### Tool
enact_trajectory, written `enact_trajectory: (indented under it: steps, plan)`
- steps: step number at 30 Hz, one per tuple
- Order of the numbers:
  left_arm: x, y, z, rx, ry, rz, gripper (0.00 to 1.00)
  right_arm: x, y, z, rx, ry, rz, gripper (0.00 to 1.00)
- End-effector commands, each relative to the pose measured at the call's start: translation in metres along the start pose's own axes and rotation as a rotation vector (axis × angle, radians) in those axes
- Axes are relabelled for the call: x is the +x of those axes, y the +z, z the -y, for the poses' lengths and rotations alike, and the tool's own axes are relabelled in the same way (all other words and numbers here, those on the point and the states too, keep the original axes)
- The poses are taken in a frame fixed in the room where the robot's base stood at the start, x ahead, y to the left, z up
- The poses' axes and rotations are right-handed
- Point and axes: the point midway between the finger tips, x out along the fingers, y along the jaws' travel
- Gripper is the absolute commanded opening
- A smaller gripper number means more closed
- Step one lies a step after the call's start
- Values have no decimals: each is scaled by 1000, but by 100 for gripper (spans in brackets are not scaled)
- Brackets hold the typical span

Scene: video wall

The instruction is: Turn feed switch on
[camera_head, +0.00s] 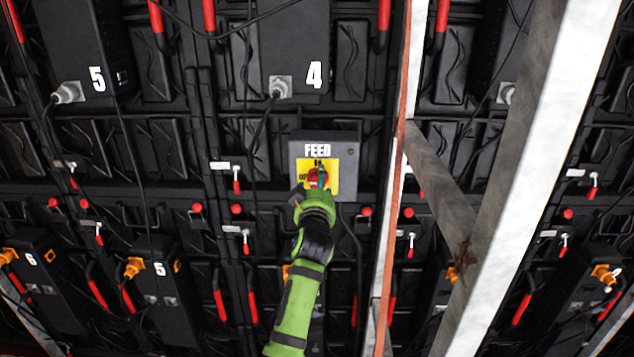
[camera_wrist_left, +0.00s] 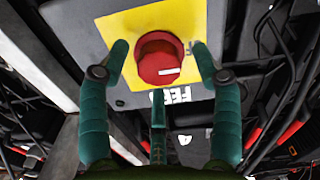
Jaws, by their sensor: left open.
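The feed switch is a red rotary knob (camera_wrist_left: 160,58) with a white mark, on a yellow plate (camera_wrist_left: 185,22) of a grey box labelled FEED (camera_head: 318,150). In the head view the box is mounted on the black panel wall near the middle, and my gripper partly covers the knob. My left gripper (camera_head: 317,182) reaches up to it from below. In the left wrist view the gripper's green fingers (camera_wrist_left: 160,62) are open, one on each side of the knob, with gaps visible between fingers and knob. A third finger points at the box below the knob. My right gripper does not show.
A metal post (camera_head: 530,165) with a diagonal brace (camera_head: 440,190) stands to the right of the box, and a narrower upright (camera_head: 397,170) is closer. Black modules numbered 4 (camera_head: 296,45) and 5 (camera_head: 88,50), red handles and hanging cables surround the box.

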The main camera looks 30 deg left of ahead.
Motion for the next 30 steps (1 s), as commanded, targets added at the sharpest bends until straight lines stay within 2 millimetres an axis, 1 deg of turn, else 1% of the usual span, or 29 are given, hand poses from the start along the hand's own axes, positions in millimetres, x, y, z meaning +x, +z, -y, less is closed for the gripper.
enact_trajectory:
  steps: [3,9,11,12,13,14,23,30]
  plan:
    - [3,0,0,0,0,-1,64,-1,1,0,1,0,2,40]
    - [3,0,0,0,1,-1,64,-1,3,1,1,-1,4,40]
    - [3,0,0,0,1,-1,40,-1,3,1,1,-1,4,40]
    - [3,0,0,0,1,-1,24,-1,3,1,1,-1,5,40]
    - [3,0,0,0,0,-1,12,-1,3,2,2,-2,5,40]
    - [3,0,0,0,0,-1,8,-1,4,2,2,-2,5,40]
    - [3,-1,0,14,0,-2,8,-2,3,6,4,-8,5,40]
    - [3,-2,0,109,0,-3,8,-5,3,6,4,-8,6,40]
